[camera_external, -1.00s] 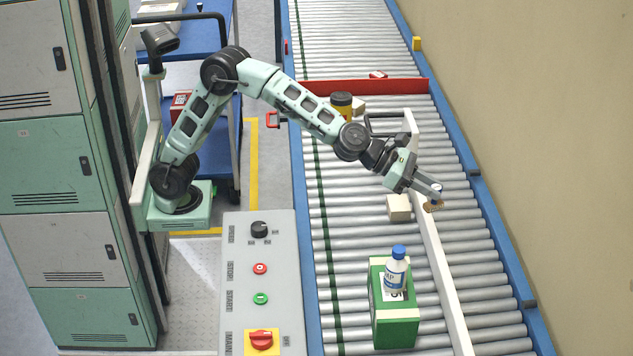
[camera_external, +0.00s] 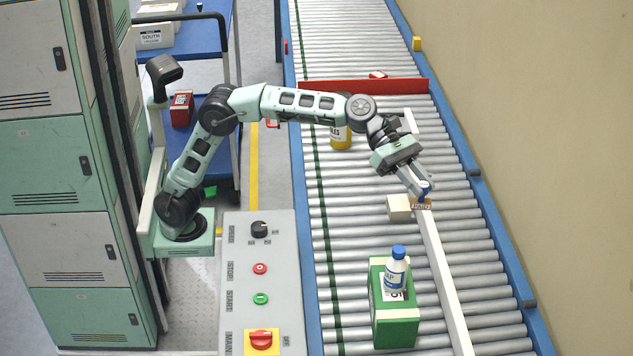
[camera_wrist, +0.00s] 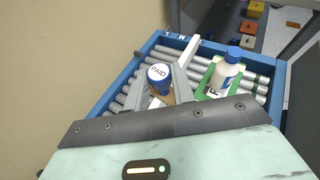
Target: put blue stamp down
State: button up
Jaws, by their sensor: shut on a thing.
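The blue stamp (camera_wrist: 160,77) has a round blue head with a white "PAID" top and is between the fingers of my gripper (camera_wrist: 163,85) in the wrist view. In the external view, my gripper (camera_external: 420,190) is shut on the blue stamp (camera_external: 424,187), pointing down. The stamp's wooden base, marked PAID, shows just below the fingertips, in front of the white divider rail. Whether the base touches anything below is hard to tell.
A small cream box (camera_external: 399,207) lies on the rollers just left of the stamp. A green box (camera_external: 396,325) with a white bottle (camera_external: 396,272) on it stands nearer. The white rail (camera_external: 437,265) splits the conveyor; a yellow jar (camera_external: 341,138) is farther back.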

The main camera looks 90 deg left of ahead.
jog(key=s+a+m+g+h+b, duration=0.25)
jog(key=s+m+g+b, duration=0.5)
jog(key=s+b, duration=0.45)
jog(key=shift+n, duration=0.25)
jog(key=f+b, duration=0.1)
jog(key=f, duration=0.7)
jog(key=f+b, duration=0.2)
jog(key=f, duration=0.7)
jog(key=shift+s+a+f, duration=0.1)
jog(key=shift+s+a, duration=0.1)
jog(key=shift+f+b, duration=1.25)
jog(key=shift+f, duration=0.5)
jog(key=shift+f, duration=0.1)
jog(key=o, duration=0.6)
jog(key=shift+f, duration=0.1)
jog(key=shift+c, duration=0.2)
jog(key=o, duration=0.4)
